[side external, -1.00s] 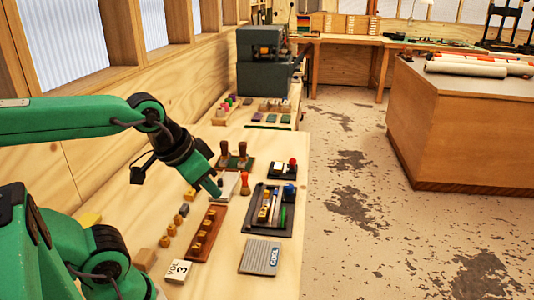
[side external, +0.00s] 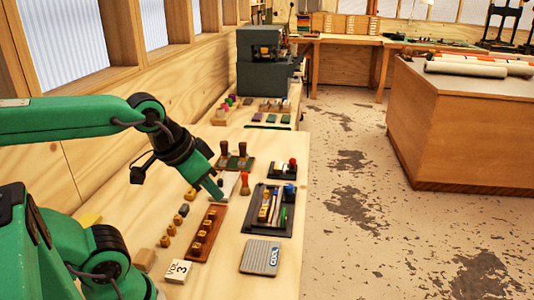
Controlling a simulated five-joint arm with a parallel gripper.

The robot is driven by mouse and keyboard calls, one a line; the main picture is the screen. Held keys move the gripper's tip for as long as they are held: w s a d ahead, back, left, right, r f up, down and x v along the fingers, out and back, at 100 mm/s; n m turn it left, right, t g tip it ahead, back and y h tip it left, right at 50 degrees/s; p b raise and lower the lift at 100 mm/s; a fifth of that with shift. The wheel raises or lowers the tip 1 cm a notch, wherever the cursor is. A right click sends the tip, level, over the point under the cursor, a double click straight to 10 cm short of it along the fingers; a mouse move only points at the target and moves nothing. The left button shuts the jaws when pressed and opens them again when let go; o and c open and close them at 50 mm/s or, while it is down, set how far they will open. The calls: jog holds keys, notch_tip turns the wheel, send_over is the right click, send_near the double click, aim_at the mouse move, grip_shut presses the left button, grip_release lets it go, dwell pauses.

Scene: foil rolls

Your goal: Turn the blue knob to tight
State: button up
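I cannot make out a blue knob in the side external view. My gripper (side external: 214,190) hangs over the middle of the wooden bench, pointing down and to the right. Its tip is close to a pale block (side external: 229,184) and the upper end of a brown wooden rack (side external: 207,236). Whether it touches either is unclear. The fingers are too small to tell if they are open or shut. A small black device (side external: 283,170) with a red knob (side external: 292,162) stands to the right of the gripper.
A red-handled stamp (side external: 245,184) stands just right of my gripper. A black tray (side external: 284,229) of tools, a grey box (side external: 261,257) and a white card marked 3 (side external: 178,271) lie nearer.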

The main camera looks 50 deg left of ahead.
jog(key=o, duration=0.7)
jog(key=shift+w+r, duration=0.15)
jog(key=shift+w, duration=0.15)
jog(key=w+a+r+n+g, duration=0.1)
jog(key=w+n, duration=0.3)
jog(key=w, duration=0.5)
jog(key=shift+a+r+n+g, duration=0.3)
jog(key=shift+a+r+n, duration=0.1)
jog(key=shift+a+r, duration=0.35)
jog(key=n+g, duration=0.4)
jog(key=n, duration=0.9)
send_over(289, 185)
jog(key=f, duration=1.6)
jog(key=shift+s+d, duration=0.3)
jog(key=shift+w+a+f, duration=0.2)
jog(key=shift+w+f, duration=0.05)
jog(key=shift+f, duration=0.15)
jog(key=shift+f, duration=0.1)
jog(key=shift+f, duration=3.8)
